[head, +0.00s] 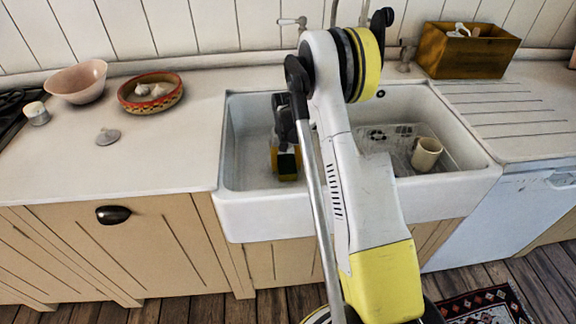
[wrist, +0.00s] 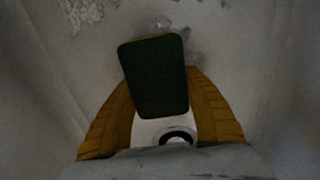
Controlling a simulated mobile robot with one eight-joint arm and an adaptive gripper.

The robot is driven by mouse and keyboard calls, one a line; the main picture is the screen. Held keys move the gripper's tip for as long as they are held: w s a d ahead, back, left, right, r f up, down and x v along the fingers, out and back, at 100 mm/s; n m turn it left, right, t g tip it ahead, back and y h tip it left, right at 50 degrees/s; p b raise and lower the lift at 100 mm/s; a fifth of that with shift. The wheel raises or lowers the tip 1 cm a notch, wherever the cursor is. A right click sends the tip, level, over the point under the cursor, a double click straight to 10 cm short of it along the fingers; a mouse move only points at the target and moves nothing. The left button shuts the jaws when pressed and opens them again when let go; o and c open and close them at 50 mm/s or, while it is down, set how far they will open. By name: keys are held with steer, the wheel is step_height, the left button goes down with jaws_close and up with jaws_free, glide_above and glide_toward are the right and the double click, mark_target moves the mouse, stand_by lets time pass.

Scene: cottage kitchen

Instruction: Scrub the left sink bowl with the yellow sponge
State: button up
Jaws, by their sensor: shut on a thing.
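The sponge (wrist: 155,78) shows its dark green face in the wrist view, with a thin yellow edge at the top. My gripper (wrist: 158,95) is shut on it, one yellow finger at each side. In the head view my gripper (head: 286,150) reaches down into the left bowl (head: 248,170) of the white sink, with the sponge (head: 287,166) at its tip. Grey-white stains mark the bowl surface in the wrist view. I cannot tell whether the sponge touches the bowl. My arm hides the middle of the sink in the head view.
The right bowl holds a wire rack (head: 398,146) and a cream mug (head: 426,153). A tap (head: 292,22) stands behind the sink. A pink bowl (head: 78,82), a patterned bowl (head: 150,92) with garlic and a wooden box (head: 466,50) stand on the counter.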

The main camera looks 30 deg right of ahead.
step_height(320, 180, up, 19)
steer(key=p, duration=1)
steer(key=shift+f+p, duration=0.15)
steer(key=shift+p, duration=0.2)
steer(key=shift+a, duration=0.1)
